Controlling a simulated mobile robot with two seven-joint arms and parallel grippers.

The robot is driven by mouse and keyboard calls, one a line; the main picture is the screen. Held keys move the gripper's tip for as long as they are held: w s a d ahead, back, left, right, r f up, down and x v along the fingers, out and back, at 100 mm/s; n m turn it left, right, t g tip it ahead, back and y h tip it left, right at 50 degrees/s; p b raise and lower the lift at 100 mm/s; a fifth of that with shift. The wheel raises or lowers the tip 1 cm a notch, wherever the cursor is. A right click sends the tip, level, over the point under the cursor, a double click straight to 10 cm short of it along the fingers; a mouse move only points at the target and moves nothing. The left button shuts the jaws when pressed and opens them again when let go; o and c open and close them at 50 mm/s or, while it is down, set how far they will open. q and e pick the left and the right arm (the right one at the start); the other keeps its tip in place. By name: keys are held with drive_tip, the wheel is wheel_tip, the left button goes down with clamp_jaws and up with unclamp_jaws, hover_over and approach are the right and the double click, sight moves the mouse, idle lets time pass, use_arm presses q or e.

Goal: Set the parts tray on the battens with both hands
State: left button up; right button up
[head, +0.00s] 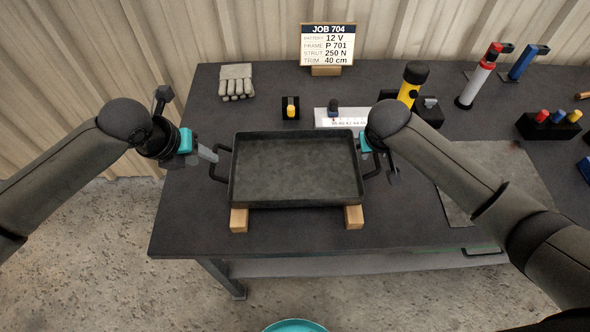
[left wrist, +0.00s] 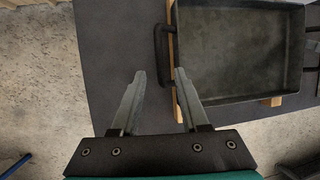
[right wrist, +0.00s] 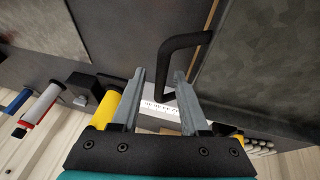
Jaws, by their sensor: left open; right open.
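The dark parts tray (head: 295,170) is empty and sits across two wooden battens, the left batten (head: 239,219) and the right batten (head: 354,217), whose near ends stick out below it. It has a black handle at each end. My left gripper (head: 212,155) is open near the left handle (head: 219,164); in the left wrist view the left handle (left wrist: 161,42) lies beyond the fingertips, apart from them. My right gripper (right wrist: 160,75) is open, with the right handle (right wrist: 170,60) close at its fingertips in the right wrist view. In the head view my right arm partly hides that handle.
Behind the tray are gloves (head: 236,82), a small yellow part on a black block (head: 290,108), a white scale strip (head: 342,117) and a yellow cylinder (head: 410,85). A job sign (head: 328,45) stands at the back. A grey mat (head: 490,180) lies at right.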

drive_tip(key=shift+r, duration=0.15)
use_arm(q)
drive_tip(key=v, duration=0.6)
use_arm(e)
drive_tip(key=v, duration=1.2)
use_arm(q)
drive_tip(key=shift+d+f, duration=0.1)
